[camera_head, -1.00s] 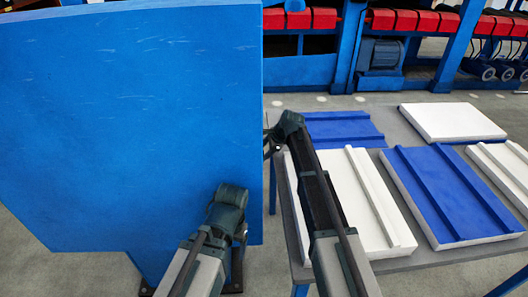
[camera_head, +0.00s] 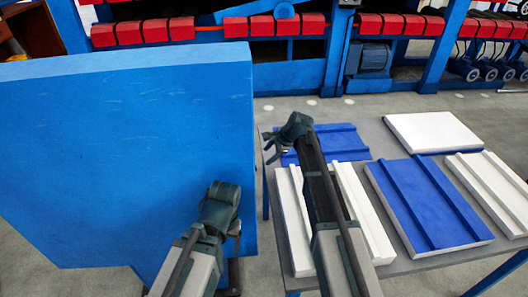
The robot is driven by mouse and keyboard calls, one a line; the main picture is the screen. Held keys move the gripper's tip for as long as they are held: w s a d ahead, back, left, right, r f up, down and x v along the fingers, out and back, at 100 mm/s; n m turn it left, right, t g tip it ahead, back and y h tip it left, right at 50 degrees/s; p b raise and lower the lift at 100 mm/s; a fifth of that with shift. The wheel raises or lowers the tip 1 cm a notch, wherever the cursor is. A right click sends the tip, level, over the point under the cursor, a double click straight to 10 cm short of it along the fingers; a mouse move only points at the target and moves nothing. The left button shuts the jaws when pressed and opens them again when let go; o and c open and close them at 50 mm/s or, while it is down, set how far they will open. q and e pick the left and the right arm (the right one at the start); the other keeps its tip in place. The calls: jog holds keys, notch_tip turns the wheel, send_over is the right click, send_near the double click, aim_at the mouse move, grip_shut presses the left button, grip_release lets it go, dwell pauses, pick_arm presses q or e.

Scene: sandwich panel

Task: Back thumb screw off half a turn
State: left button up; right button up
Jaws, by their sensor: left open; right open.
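No thumb screw can be made out in the head view. A large blue cabinet or panel (camera_head: 110,150) stands upright at the left, and its far side is hidden. My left gripper (camera_head: 237,230) is low at the panel's right edge, mostly hidden behind its own wrist; whether it touches the panel cannot be told. My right gripper (camera_head: 270,150) is just right of the panel's edge, over the table's left end. Its small fingers are apart, with nothing seen between them.
A grey table (camera_head: 377,138) at the right bears blue panel pieces (camera_head: 425,200) and white ones (camera_head: 432,131). My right arm reaches over its left part. Behind is a blue machine frame with red blocks (camera_head: 155,30) and a motor (camera_head: 372,57). Floor between is clear.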

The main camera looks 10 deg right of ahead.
pick_arm(q)
jog(key=shift+r, duration=0.7)
pick_arm(e)
jog(key=shift+v, duration=0.8)
pick_arm(q)
notch_tip(320, 180, up, 3)
jog(key=p, duration=0.3)
jog(key=shift+w+a+f, duration=0.1)
jog(key=shift+a+f, duration=0.05)
pick_arm(e)
jog(key=w+g, duration=0.1)
jog(key=w, duration=0.1)
jog(key=w+r+m+g, duration=0.1)
jog(key=w+g, duration=0.1)
jog(key=shift+w, duration=0.2)
pick_arm(q)
jog(key=shift+f, duration=0.15)
pick_arm(e)
jog(key=shift+f, duration=0.1)
